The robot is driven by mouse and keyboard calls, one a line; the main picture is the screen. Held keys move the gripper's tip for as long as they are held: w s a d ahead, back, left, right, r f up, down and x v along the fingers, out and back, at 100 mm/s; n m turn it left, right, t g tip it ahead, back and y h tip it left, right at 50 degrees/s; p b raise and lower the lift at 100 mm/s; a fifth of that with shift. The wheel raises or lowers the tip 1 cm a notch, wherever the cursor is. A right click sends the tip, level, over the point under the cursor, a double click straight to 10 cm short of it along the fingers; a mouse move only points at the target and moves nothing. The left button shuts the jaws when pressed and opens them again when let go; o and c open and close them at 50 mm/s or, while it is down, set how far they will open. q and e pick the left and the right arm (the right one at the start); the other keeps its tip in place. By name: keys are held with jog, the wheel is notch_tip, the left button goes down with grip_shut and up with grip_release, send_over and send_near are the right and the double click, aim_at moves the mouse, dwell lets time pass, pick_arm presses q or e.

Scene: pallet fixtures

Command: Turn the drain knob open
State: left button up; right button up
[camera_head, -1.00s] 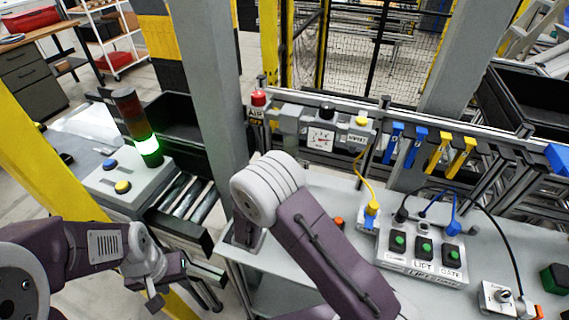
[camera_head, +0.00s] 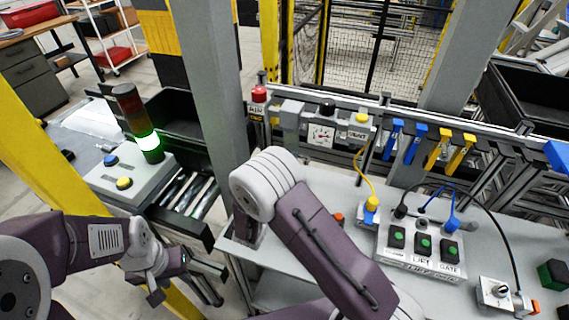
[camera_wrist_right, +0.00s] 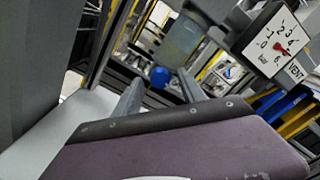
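A round blue knob (camera_wrist_right: 160,76) sits beneath a cloudy bowl (camera_wrist_right: 182,40) in the right wrist view; I take it for the drain knob. My right gripper (camera_wrist_right: 160,92) has its two grey fingers apart, with the knob visible beyond and between their tips; I cannot tell whether they touch it. The head view does not show the knob or the right gripper. My left gripper (camera_head: 171,278) is open and empty at the lower left, far from the air unit.
A pressure gauge (camera_head: 321,136) stands beside the bowl, also in the right wrist view (camera_wrist_right: 277,43). A red button (camera_head: 259,94) tops the rail's left end. A button box (camera_head: 422,264) and a switch box (camera_head: 497,294) sit on the grey bench. A grey post (camera_head: 209,90) stands left.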

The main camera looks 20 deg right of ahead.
jog(key=b+v, duration=0.1)
jog(key=v, duration=0.8)
jog(key=shift+b, duration=0.4)
